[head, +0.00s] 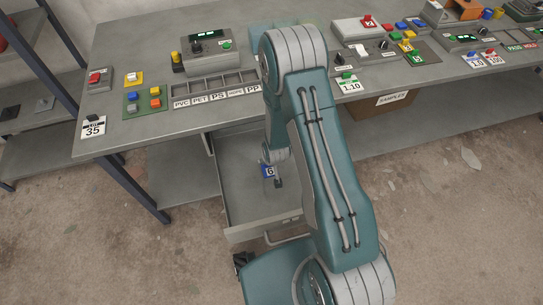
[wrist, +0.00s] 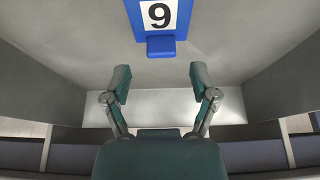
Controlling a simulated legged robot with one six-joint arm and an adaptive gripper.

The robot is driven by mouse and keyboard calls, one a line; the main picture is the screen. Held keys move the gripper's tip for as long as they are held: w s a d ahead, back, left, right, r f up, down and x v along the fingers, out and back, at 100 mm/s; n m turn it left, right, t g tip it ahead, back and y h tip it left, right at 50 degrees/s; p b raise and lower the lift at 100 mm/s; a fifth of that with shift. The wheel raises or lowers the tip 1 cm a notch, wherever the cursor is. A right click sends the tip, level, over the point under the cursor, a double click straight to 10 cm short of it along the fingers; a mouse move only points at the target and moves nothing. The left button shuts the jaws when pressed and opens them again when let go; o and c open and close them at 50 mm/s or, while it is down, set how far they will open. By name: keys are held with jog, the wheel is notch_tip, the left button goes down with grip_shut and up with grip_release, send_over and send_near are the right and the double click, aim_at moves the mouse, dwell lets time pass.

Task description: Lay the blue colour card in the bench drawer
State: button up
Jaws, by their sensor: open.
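The blue colour card (head: 267,171) lies inside the open bench drawer (head: 241,235), on its grey floor. In the wrist view the blue card (wrist: 160,47) shows at the top centre, with a white label reading 9 and a small blue tab; its far end is cut off by the frame. My gripper (wrist: 160,78) is open and empty, its two fingers apart with the card beyond them, not between them. In the head view my gripper (head: 278,181) is inside the drawer beside the card, small and partly hidden by my arm.
The grey bench (head: 135,64) above the drawer holds a row of labelled bins (head: 215,86), a switch panel (head: 145,101) and a card marked 35 (head: 93,128). A cardboard box marked SAMPLES (head: 385,105) stands under the bench. The drawer's side walls stand close around my gripper.

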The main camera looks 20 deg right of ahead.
jog(key=v, duration=0.8)
notch_tip(320, 180, up, 11)
send_over(272, 175)
jog(key=w+r+v, duration=0.1)
jog(key=v, duration=1.1)
jog(key=s+d+r+t, duration=0.1)
jog(key=s+r, duration=1.2)
jog(key=s, duration=0.2)
jog(key=shift+s+d+r, duration=0.15)
jog(key=shift+s+r, duration=0.1)
jog(key=shift+r, duration=0.1)
